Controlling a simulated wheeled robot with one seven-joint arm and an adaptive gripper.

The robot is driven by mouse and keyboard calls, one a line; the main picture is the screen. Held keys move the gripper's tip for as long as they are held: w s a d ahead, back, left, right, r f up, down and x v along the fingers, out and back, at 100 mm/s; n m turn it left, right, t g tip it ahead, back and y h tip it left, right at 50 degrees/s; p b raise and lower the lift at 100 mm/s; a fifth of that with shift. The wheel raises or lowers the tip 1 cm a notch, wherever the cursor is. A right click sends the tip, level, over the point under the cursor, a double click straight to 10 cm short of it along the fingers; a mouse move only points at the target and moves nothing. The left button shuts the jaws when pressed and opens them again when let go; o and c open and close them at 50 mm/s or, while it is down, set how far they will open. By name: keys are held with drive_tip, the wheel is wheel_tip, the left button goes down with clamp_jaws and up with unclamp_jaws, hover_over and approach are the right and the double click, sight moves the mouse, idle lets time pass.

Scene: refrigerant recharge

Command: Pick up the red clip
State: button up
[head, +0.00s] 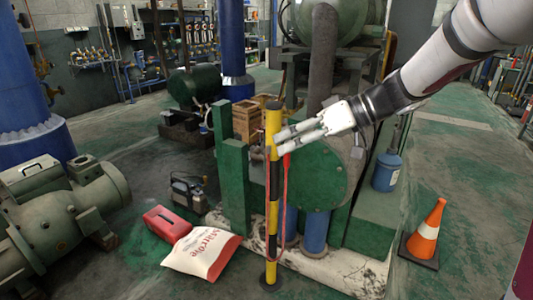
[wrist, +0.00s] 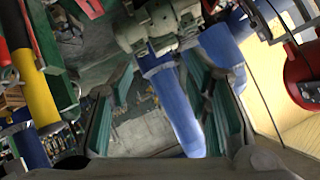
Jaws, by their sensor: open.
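A red clip (head: 286,161) shows as a small red piece beside the upper part of a yellow and black post (head: 273,122). A thin red cable hangs in a long loop below it along the post. My gripper (head: 276,142) is in front of the post's upper part, just above the red piece, with its fingers pointing left. In the wrist view my gripper (wrist: 156,75) is open, with nothing held between its fingers. The post (wrist: 40,98) stands left of the fingers there, with a red part at the left edge. Whether the fingers touch the post cannot be told.
Green machinery (head: 315,175) stands right behind the post. A blue gas canister (head: 387,171) and an orange cone (head: 426,235) are to the right. A red box (head: 167,224) and a white sack (head: 203,251) lie on the floor at left. Floor at far right is clear.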

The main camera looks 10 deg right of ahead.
drive_tip(key=w+d+f+n+t+y+b, duration=0.15)
drive_tip(key=w+d+f+t+b, duration=0.4)
drive_tip(key=w+f, duration=0.75)
drive_tip(key=t+b, duration=0.3)
drive_tip(key=b, duration=0.6)
approach(286, 158)
drive_tip(key=shift+y, duration=0.25)
drive_tip(key=x, duration=0.5)
drive_tip(key=shift+w+d+f+b, duration=0.15)
drive_tip(key=shift+w+f+b, duration=0.2)
drive_tip(key=shift+w, duration=0.2)
drive_tip(key=b+x, duration=0.1)
drive_tip(key=x, duration=0.4)
drive_tip(key=shift+w+d+f, duration=0.1)
drive_tip(key=shift+d, duration=0.1)
clamp_jaws()
